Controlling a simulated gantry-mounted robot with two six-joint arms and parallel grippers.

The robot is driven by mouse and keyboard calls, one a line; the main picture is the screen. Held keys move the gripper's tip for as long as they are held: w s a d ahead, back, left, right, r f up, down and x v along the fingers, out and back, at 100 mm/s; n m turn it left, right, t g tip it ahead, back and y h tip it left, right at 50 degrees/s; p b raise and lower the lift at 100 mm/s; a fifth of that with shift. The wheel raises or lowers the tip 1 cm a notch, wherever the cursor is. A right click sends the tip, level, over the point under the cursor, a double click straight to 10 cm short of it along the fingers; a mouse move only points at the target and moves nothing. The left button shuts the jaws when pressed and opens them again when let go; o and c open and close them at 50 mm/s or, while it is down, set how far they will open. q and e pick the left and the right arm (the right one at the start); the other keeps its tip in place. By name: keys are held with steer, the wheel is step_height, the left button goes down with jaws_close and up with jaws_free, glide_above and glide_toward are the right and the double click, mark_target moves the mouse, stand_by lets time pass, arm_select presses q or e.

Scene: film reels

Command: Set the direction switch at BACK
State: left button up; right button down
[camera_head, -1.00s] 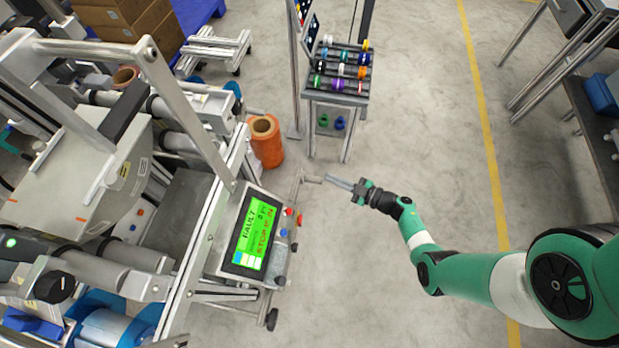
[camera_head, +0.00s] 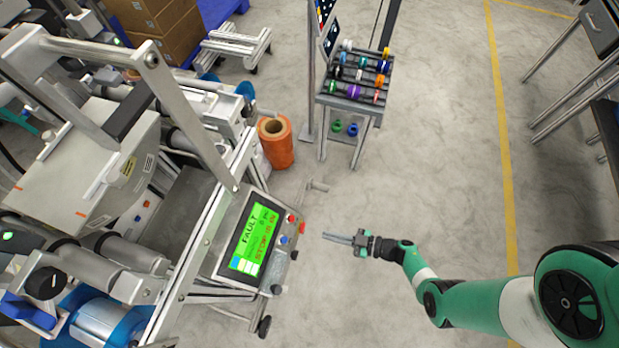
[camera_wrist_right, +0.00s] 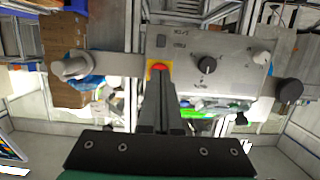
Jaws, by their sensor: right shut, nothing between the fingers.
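A grey control panel (camera_wrist_right: 225,90) fills the middle of the right wrist view. It carries a black rotary knob (camera_wrist_right: 207,65) with a small light mark; its lettering is too small to read, so I cannot confirm that it is the direction switch or tell its setting. A red button on a yellow plate (camera_wrist_right: 158,67) sits left of the knob, just beyond the fingertips. In the head view my right gripper (camera_head: 327,238) is shut and empty, apart from the panel's right side and pointing left toward it. My left gripper is not in view.
A green screen (camera_head: 254,240) reads FAULT. Red and blue buttons (camera_head: 284,239) line the panel edge. A crank-like handle (camera_head: 318,186) sticks out behind it. An orange roll (camera_head: 277,145) and a spool rack (camera_head: 355,75) stand farther back. The floor right of the panel is clear.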

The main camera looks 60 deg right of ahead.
arm_select(q)
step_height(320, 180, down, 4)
steer(key=b, duration=0.3)
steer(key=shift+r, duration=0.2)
arm_select(e)
steer(key=x, duration=0.7)
steer(key=shift+w, duration=0.2)
steer(key=shift+f, duration=0.1)
